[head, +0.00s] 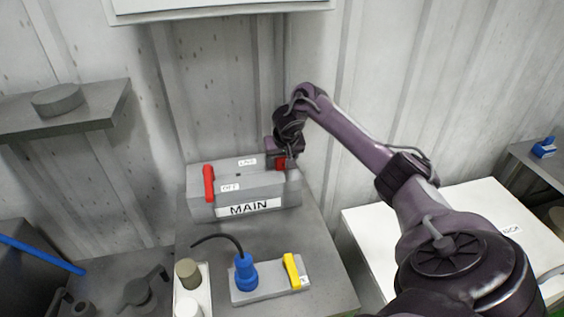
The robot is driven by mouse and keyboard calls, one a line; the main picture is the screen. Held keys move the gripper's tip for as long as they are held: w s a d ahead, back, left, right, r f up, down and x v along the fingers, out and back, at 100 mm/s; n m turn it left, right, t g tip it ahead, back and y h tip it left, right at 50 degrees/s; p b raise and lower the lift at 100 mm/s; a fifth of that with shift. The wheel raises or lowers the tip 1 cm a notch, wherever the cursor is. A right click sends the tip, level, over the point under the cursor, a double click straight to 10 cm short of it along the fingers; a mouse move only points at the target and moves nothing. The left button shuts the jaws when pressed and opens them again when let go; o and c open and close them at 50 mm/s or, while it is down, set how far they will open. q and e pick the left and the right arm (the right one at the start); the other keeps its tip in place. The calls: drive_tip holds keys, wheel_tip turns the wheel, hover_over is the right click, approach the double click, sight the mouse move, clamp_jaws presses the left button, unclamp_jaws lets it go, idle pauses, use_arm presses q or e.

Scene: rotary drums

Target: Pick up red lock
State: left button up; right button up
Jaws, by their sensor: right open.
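A red lock (280,164) sits at the right end of the grey MAIN box (230,180), partly hidden by my right gripper. My right gripper (285,159) is right at the lock, above and behind the box's right end. The gripper is open; its fingertips are small and dark, and I cannot tell whether they touch the lock. A separate red handle (209,183) stands on the left of the box next to an OFF label. My left gripper is not in view.
In front of the box, a blue plug (245,272) with a black cable and a yellow handle (292,271) sit on a grey block. A white tray (206,290) holds cylinders to their left. A corrugated wall stands close behind. A white table (366,235) is at right.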

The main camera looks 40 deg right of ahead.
drive_tip(key=shift+a, duration=0.1)
drive_tip(key=c, duration=1.1)
